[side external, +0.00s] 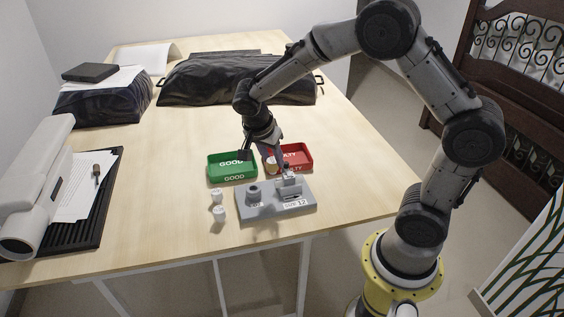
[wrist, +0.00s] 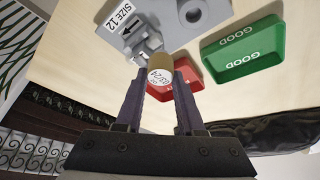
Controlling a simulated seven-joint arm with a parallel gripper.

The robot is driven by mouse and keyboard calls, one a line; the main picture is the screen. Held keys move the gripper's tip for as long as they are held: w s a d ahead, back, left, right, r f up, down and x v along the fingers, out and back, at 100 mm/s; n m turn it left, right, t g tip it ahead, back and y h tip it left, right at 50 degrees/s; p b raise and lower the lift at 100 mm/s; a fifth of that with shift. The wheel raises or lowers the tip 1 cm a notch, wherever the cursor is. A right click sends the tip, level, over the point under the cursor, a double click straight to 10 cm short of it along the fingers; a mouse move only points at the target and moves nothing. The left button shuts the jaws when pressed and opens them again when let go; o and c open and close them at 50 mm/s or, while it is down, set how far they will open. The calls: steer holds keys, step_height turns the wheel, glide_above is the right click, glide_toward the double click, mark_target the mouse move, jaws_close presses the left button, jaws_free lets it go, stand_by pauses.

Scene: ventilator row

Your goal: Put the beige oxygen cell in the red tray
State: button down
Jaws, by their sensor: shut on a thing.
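My gripper (wrist: 160,100) is shut on the beige oxygen cell (wrist: 160,66), a short cylinder with a pale printed label, held between the fingertips. In the side external view the cell (side external: 271,166) shows at the left end of the red tray, above the table. The red tray (side external: 304,161), with white lettering partly hidden by my gripper, sits right of the green tray. In the wrist view the red tray (wrist: 188,77) is partly hidden behind the cell and fingers. I cannot tell whether the cell is over the tray or just in front of it.
The green tray (side external: 233,179) marked GOOD stands left of the red one. A grey fixture block (side external: 262,212) marked SIZE 12 stands in front of the trays. Two small white cylinders (side external: 219,213) stand left of the block. Dark bags (side external: 235,84) lie at the back.

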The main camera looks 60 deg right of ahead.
steer(key=s+d+r, duration=0.6)
steer(key=s+d, duration=0.2)
glide_toward(287, 158)
steer(key=shift+s+d+f+m, duration=0.4)
steer(key=shift+s+d+f, duration=0.3)
steer(key=shift+d+f, duration=0.15)
steer(key=shift+f, duration=0.25)
steer(key=shift+f, duration=0.35)
steer(key=c, duration=0.5)
jaws_free()
